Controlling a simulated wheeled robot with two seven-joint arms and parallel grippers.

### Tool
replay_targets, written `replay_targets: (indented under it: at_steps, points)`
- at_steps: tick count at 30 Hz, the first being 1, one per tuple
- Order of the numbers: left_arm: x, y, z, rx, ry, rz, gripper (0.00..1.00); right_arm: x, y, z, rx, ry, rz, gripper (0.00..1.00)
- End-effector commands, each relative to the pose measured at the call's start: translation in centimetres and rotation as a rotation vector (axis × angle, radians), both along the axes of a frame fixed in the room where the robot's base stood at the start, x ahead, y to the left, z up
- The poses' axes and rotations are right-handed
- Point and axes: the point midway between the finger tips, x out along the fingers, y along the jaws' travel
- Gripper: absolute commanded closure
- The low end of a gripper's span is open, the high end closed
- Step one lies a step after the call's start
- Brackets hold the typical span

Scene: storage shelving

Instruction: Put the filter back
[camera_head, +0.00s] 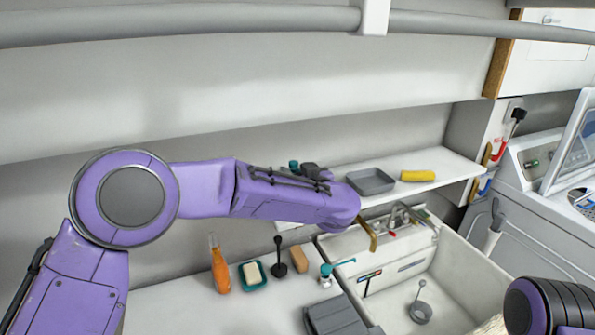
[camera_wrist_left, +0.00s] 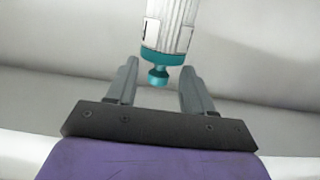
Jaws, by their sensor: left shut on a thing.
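The filter (camera_wrist_left: 172,28) shows in the left wrist view as a white, ribbed cylinder with a teal end cap and a small teal knob. My left gripper (camera_wrist_left: 159,82) is shut on it; the knob end is between the two grey fingers and the body extends beyond them. In the head view my left gripper (camera_head: 312,172) is mostly hidden behind my purple forearm, above the left part of the white shelf. A small teal piece (camera_head: 293,166) shows beside it, probably the filter's end. My right arm shows at the lower right, but its gripper is out of frame.
The wall shelf (camera_head: 446,165) carries a grey tray (camera_head: 370,181) and a yellow object (camera_head: 418,176). Below are an orange bottle (camera_head: 220,268), a soap dish (camera_head: 254,275), a dark brush (camera_head: 280,262) and a sink (camera_head: 463,270). A rail (camera_head: 180,22) crosses the top.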

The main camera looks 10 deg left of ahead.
Motion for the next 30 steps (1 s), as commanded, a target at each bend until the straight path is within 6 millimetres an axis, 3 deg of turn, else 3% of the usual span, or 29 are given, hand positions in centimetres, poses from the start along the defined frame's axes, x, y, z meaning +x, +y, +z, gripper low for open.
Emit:
replay_targets:
  at_steps: [5,6,8,19,30]
  points:
    - [0.2,0.0,-0.6,0.001,0.004,0.000,1.00,0.0,0.0,0.0,-0.001,-0.001,0.000,0.28]
    - [0.2,0.0,-0.6,0.000,0.005,0.001,0.42,0.0,0.0,0.0,-0.001,-0.001,0.000,0.28]
    - [0.2,0.0,-0.6,0.000,0.005,0.001,0.23,0.0,0.0,0.0,-0.001,-0.001,0.000,0.28]
    - [-0.2,-0.3,-0.2,0.000,0.002,-0.001,0.23,0.0,0.0,-0.4,0.000,0.000,0.000,0.28]
    - [-7.4,-5.1,0.8,0.001,0.001,-0.002,0.23,0.1,0.0,-3.8,-0.001,-0.001,0.000,0.28]
